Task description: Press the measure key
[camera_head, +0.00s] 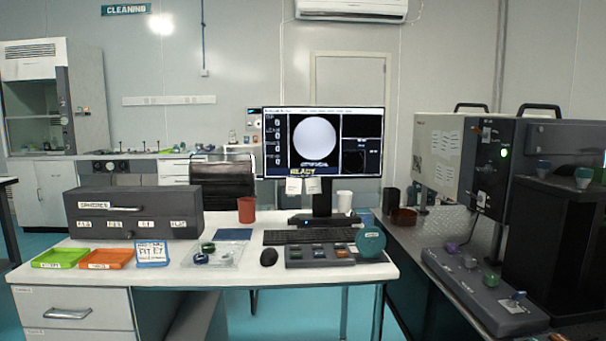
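A dark key box (320,264) lies on the white desk in front of the keyboard, with several keys in a row on its top. The keys look greenish, orange-red and grey. Their labels are too small to read, so I cannot tell which one is the measure key. The monitor (322,146) behind it shows a bright round disc, two dark panels and yellow text that seems to read READY. Neither of my grippers is in view.
A black keyboard (309,236), a mouse (269,257) and a teal round object (370,242) surround the key box. Green (60,258) and orange (107,259) trays lie at left. A knobbed control box (484,290) sits on the right table. The desk's front strip is clear.

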